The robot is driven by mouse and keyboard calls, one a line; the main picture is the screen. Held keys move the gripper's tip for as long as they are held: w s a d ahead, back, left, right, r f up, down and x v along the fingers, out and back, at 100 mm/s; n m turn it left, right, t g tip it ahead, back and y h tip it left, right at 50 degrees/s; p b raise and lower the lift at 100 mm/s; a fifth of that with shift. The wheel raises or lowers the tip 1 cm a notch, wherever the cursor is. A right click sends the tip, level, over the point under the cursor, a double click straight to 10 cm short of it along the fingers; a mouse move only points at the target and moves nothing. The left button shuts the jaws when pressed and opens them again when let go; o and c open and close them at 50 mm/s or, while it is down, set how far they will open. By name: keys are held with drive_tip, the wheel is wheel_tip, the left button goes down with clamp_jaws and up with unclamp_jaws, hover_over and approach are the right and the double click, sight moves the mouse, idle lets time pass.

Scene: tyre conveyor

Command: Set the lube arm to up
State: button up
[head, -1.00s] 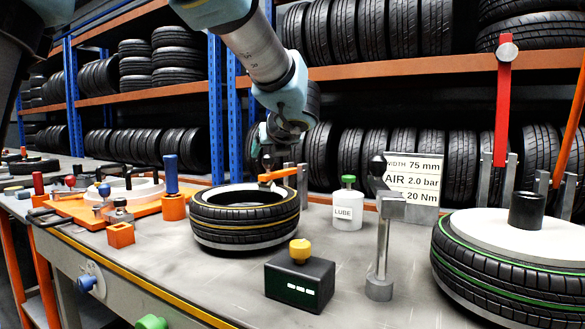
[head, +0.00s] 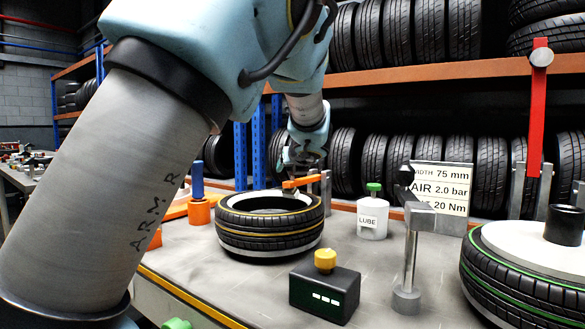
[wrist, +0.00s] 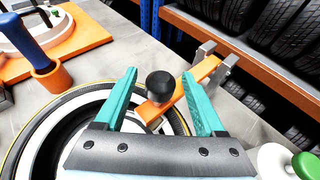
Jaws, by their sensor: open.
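The lube arm appears to be the orange bar (head: 303,182) lying nearly level over the near tyre (head: 270,232), hinged between grey posts (head: 326,185) at its right end. In the wrist view the orange bar (wrist: 188,92) carries a black ball knob (wrist: 160,86) at its free end. My gripper (wrist: 160,73) is open, with a teal finger on each side of the knob and visible gaps to both. In the head view my gripper (head: 302,155) is just above the bar, and the knob is hard to make out there.
A white LUBE bottle (head: 373,216) stands right of the tyre. A black box with a yellow knob (head: 325,262) and a grey post (head: 408,255) stand in front. A raised red lever (head: 537,110) is at the right. Tyre shelves rise behind.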

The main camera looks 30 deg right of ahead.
clamp_jaws()
idle(0.6)
idle(0.8)
